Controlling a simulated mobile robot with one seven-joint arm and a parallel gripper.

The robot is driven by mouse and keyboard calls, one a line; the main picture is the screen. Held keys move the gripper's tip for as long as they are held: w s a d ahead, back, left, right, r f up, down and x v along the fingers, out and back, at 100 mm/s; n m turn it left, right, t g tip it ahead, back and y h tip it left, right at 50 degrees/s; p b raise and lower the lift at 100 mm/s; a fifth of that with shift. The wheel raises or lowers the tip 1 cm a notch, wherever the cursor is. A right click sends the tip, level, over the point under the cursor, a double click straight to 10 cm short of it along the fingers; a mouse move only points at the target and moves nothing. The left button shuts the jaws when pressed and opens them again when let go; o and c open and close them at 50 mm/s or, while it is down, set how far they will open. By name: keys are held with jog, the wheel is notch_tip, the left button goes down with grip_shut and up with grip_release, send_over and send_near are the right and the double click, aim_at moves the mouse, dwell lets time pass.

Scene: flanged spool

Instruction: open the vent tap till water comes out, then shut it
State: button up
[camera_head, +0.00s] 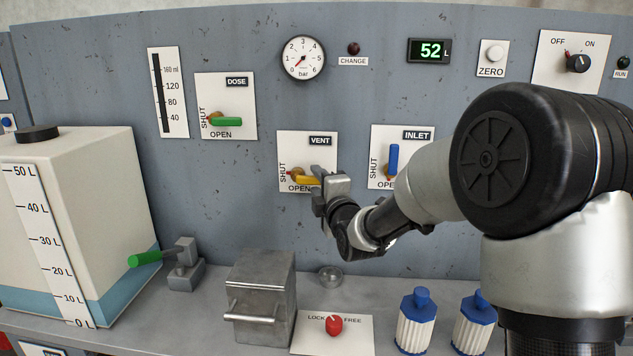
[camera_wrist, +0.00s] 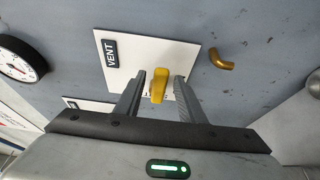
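The vent tap's yellow handle (camera_head: 305,181) lies about level on its white VENT plate (camera_head: 307,143), with a red tip at its left end by the word SHUT. My gripper (camera_head: 319,181) is at the handle's right end. In the wrist view, the yellow handle (camera_wrist: 158,82) stands between the two fingers of my gripper (camera_wrist: 160,80), with a visible gap on each side. The fingers are open and do not appear to touch it. A brass spout (camera_wrist: 222,60) shows beside the plate in the wrist view, with no water visible at it.
The blue INLET handle (camera_head: 393,159) is upright just right of my gripper. The green DOSE handle (camera_head: 226,121) is level at upper left. Below are a metal box (camera_head: 262,285), a red LOCK/FREE knob (camera_head: 334,325) and blue-capped bottles (camera_head: 416,325). The display (camera_head: 429,50) reads 52 L.

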jog(key=shift+x, duration=0.8)
grip_shut()
